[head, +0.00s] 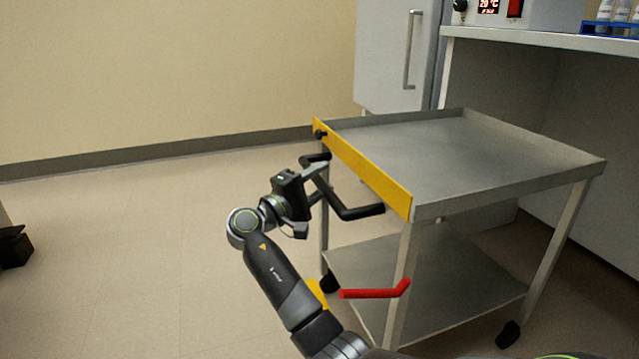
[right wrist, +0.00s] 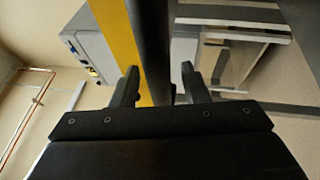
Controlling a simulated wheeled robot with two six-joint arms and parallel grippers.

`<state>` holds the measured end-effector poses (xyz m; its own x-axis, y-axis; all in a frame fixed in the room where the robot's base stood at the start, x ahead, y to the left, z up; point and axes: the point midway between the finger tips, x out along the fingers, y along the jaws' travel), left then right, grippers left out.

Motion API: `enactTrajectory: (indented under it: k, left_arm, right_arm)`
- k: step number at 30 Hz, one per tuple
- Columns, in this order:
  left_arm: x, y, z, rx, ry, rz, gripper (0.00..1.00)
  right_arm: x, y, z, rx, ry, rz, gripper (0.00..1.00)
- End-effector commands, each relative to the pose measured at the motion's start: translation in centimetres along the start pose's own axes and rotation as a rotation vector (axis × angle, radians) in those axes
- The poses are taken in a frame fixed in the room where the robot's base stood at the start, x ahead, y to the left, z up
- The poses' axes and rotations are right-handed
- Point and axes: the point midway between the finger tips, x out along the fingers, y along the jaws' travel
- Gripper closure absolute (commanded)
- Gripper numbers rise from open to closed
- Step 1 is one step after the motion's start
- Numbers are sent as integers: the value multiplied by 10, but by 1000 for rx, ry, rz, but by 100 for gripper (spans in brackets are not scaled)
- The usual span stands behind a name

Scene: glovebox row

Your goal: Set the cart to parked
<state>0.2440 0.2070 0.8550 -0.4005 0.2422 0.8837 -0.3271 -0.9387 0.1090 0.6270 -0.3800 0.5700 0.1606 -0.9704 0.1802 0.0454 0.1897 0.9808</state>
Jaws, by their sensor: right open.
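The grey metal cart (head: 455,150) stands on its casters with a yellow panel (head: 370,172) along its near left end. A black push handle (head: 360,212) sticks out from that end. A red lever (head: 375,293) points left, low by the near leg, above the lower shelf. My right gripper (head: 318,175) is open at the handle. In the right wrist view the open fingers (right wrist: 160,88) stand either side of the black bar (right wrist: 154,45), with the yellow panel (right wrist: 118,40) beside it; contact cannot be told. My left gripper is not in view.
A grey cabinet (head: 390,55) with a vertical handle stands behind the cart. A bench (head: 545,38) at the right carries an instrument and a tube rack. The floor (head: 130,260) left of the cart is clear. A dark object (head: 14,246) sits at the left edge.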

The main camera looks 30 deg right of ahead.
Motion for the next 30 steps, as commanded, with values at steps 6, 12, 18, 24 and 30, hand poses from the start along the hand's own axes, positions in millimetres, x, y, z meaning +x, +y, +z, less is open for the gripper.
enactTrajectory:
  k: [6, 12, 18, 24, 30]
  left_arm:
    - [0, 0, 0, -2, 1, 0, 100]
    - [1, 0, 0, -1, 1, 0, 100]
    - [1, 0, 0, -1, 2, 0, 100]
    - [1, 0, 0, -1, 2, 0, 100]
    - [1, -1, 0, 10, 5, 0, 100]
  right_arm:
    - [0, 0, 0, 0, 0, 0, 59]
    - [0, 0, 0, 0, 0, 0, 81]
    - [0, 0, 0, 0, 0, -1, 100]
    - [0, 0, 0, -1, 0, -1, 100]
    - [6, -1, 2, -2, -1, 0, 100]
